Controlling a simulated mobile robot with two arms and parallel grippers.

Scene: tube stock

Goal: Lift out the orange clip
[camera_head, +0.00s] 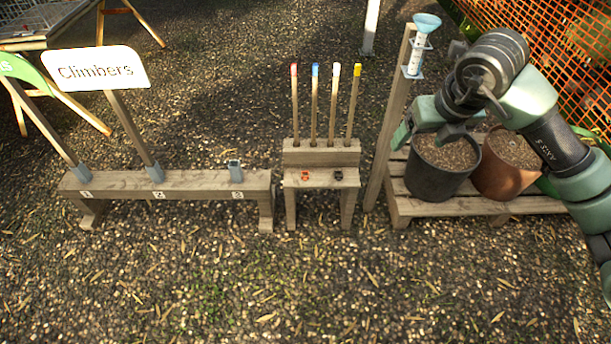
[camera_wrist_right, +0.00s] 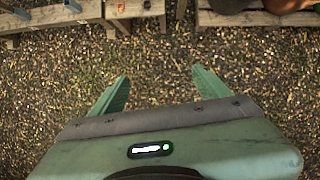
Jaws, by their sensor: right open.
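The orange clip (camera_head: 305,176) lies on the low front ledge of a small wooden stand (camera_head: 321,157), left of a dark clip (camera_head: 338,175). In the right wrist view the orange clip (camera_wrist_right: 121,8) shows at the top edge, with the dark clip (camera_wrist_right: 147,5) beside it. My right gripper (camera_head: 426,136) is in front of the pots, to the right of the stand and apart from the clip. In the right wrist view its two green fingers (camera_wrist_right: 160,78) are spread with only gravel between them. My left gripper is out of view.
Several colour-tipped stakes (camera_head: 333,100) rise behind the ledge. A post with a rain gauge (camera_head: 395,110) stands between the stand and the dark pot (camera_head: 436,178). A long wooden bench (camera_head: 190,188) with a "Climbers" sign (camera_head: 97,69) is at left. The gravel in front is clear.

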